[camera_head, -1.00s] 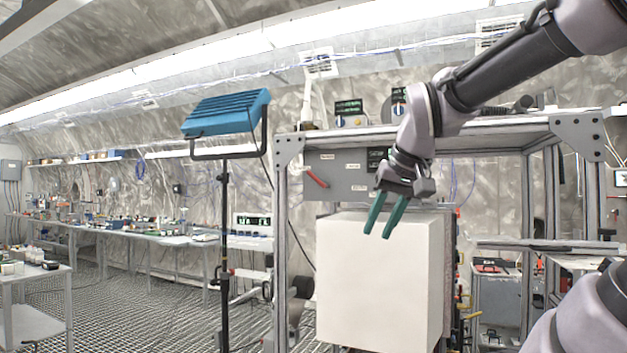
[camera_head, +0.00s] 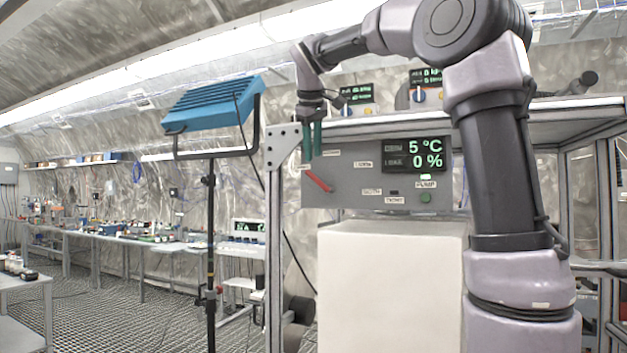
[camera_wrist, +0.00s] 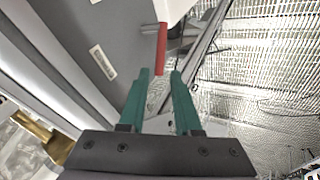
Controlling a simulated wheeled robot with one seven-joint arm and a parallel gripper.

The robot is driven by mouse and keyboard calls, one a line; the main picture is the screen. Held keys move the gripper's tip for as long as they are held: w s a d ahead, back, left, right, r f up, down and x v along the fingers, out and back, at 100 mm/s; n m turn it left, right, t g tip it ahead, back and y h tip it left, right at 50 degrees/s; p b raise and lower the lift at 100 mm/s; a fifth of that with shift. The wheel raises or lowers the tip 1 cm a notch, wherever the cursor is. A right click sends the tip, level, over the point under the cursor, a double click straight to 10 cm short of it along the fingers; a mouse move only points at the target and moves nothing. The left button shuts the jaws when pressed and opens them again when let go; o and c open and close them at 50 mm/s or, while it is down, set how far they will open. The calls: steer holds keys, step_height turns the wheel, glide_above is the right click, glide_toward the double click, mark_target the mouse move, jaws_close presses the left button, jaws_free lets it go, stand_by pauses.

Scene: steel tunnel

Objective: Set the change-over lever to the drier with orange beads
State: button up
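The change-over lever is a red handle (camera_head: 318,180) on the left of a grey control panel (camera_head: 345,182). It slants down to the right in the head view. My gripper (camera_head: 312,156) has two green fingers pointing down, above the lever. In the wrist view the red lever (camera_wrist: 161,48) lies just beyond the fingertips (camera_wrist: 160,73), roughly in line with the gap between them. The gripper is open and empty, with no visible contact on the lever. Small labels on the panel are too blurred to read. I cannot make out driers or orange beads.
A white block (camera_head: 390,285) stands below the panel. A frame post (camera_head: 276,240) rises left of the lever. A blue lamp (camera_head: 212,105) on a stand is further left. Instruments with displays (camera_head: 357,94) sit on the shelf above. The panel display (camera_head: 414,154) reads 5 °C and 0 %.

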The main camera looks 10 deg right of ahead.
mark_target(314, 175)
steer(key=x, duration=0.9)
steer(key=shift+f, duration=0.1)
jaws_close()
stand_by(1.1)
